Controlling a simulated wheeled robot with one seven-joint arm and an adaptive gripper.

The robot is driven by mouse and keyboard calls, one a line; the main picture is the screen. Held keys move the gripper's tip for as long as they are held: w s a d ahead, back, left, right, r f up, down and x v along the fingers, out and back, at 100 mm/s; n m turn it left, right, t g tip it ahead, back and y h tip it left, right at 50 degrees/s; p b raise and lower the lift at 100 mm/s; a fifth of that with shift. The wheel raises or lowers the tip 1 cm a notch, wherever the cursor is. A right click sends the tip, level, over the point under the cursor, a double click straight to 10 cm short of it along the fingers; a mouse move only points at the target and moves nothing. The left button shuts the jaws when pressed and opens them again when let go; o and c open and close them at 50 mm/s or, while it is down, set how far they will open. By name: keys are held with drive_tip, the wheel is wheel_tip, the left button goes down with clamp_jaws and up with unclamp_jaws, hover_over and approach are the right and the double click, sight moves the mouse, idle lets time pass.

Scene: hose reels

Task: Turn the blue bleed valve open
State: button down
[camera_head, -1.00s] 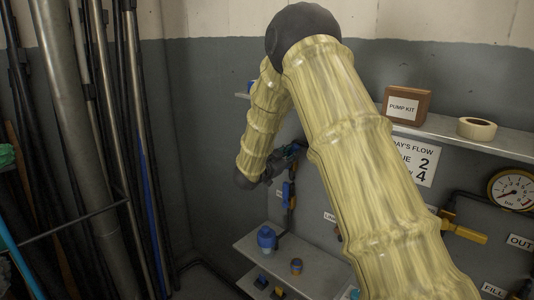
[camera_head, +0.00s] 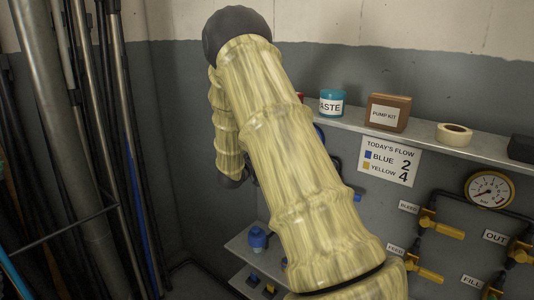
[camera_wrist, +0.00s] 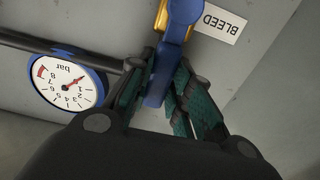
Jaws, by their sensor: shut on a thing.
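In the wrist view the blue bleed valve handle (camera_wrist: 160,84) runs down from a brass valve body, beside a label reading BLEED. My gripper (camera_wrist: 167,72) has its dark green fingers on both sides of the handle and is shut on it. The handle looks roughly in line with the wrist camera's vertical.
A blue-rimmed gauge (camera_wrist: 68,85) and a dark pipe are left of the valve in the wrist view. The head view shows a flow sign (camera_head: 389,164), yellow bleed valve (camera_head: 441,226), shelf with pump kit box (camera_head: 388,112) and tape roll (camera_head: 454,134), and poles at left.

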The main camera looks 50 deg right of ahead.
drive_tip(key=shift+f, duration=0.15)
drive_tip(key=c, duration=1.3)
unclamp_jaws()
drive_tip(key=a, duration=1.2)
drive_tip(key=shift+s, duration=0.1)
